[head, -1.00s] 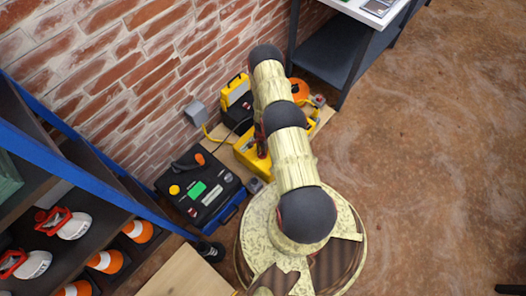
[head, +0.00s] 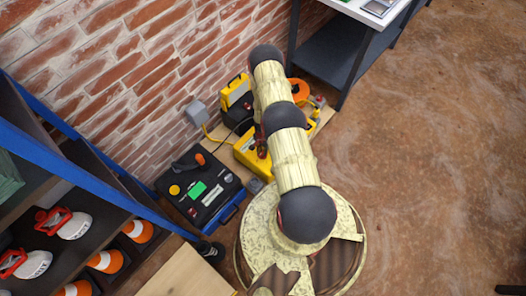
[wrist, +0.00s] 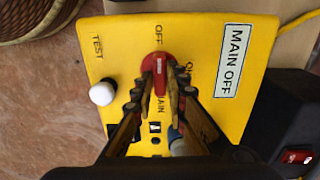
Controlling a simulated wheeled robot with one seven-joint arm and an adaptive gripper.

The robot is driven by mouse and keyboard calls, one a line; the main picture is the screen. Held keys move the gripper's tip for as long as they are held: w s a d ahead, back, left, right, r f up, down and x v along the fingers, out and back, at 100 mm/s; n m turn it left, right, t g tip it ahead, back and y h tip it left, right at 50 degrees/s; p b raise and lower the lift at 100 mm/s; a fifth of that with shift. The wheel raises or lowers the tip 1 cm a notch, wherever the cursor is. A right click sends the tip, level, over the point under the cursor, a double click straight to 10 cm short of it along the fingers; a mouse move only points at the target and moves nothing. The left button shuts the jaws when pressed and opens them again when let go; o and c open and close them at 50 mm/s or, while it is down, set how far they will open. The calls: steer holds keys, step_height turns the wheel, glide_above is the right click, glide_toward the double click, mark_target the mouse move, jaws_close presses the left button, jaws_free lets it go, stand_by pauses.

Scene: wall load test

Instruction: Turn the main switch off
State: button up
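The main switch is a red knob (wrist: 160,63) on a yellow panel (wrist: 205,60) in the wrist view. OFF is printed above the knob and ON to its right. A pale mark on the knob runs roughly up and down in the picture, toward the OFF side. My gripper (wrist: 161,84) has its fingertips close together, one on each side of the knob, and looks shut on it; the exact contact is hard to see. In the head view the yellow box (head: 246,154) is partly hidden behind my arm.
A white TEST button (wrist: 102,93) and a MAIN OFF label (wrist: 234,62) are on the panel. A black box with a lit red rocker (wrist: 296,157) is at lower right. In the head view, a black case (head: 202,190) stands left of the yellow box, below the brick wall (head: 120,80).

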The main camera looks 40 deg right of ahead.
steer(key=o, duration=0.4)
steer(key=shift+c, duration=0.2)
step_height(320, 180, up, 12)
stand_by(0.5)
stand_by(0.5)
